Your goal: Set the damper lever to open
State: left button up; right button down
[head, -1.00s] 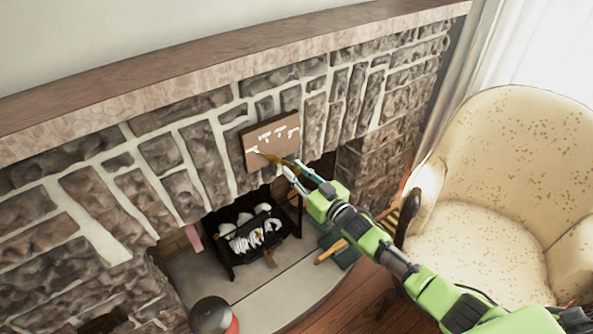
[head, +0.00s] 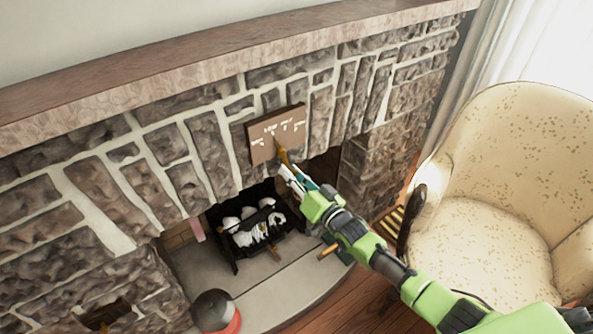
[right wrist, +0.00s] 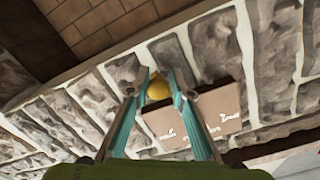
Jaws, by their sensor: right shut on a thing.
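The damper lever (head: 281,150) is a brass-coloured handle in front of a brown plaque (head: 259,152) with white markings, on the stone fireplace front. My right gripper (head: 287,167) is at the lever's near end and shut on it. In the right wrist view, the lever's rounded yellow end (right wrist: 157,87) sits between the two teal fingers of my right gripper (right wrist: 158,98). The plaque (right wrist: 225,102) shows behind them. The lever's far end points at the lower middle of the plaque in the head view. The markings are too small to read. My left gripper is not in view.
A wooden mantel (head: 200,75) runs above the plaque. Below are a black grate (head: 250,232) with white logs and a pale hearth slab (head: 275,285). A round dark and red object (head: 214,310) stands at the front. A cream armchair (head: 510,190) stands at right.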

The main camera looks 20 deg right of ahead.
jog(key=m, duration=0.1)
jog(key=a+m, duration=0.1)
jog(key=m, duration=0.1)
jog(key=shift+s+a+r, duration=0.15)
jog(key=shift+s+a, duration=0.05)
jog(key=m, duration=0.1)
jog(key=a+m, duration=0.1)
jog(key=shift+s+a+r+m, duration=0.1)
jog(key=shift+s+a+m, duration=0.2)
jog(key=shift+m, duration=0.1)
jog(key=m, duration=0.1)
jog(key=a+m, duration=0.2)
jog(key=shift+s+r, duration=0.35)
jog(key=shift+s, duration=0.05)
jog(key=shift+s+a+r+m, duration=0.15)
jog(key=shift+a+r+m, duration=0.2)
jog(key=shift+m, duration=0.55)
jog(key=shift+s+a+r+m, duration=0.2)
jog(key=shift+a+m, duration=0.15)
jog(key=shift+m, duration=0.55)
jog(key=c, duration=1.9)
grip_release()
jog(key=shift+f, duration=0.1)
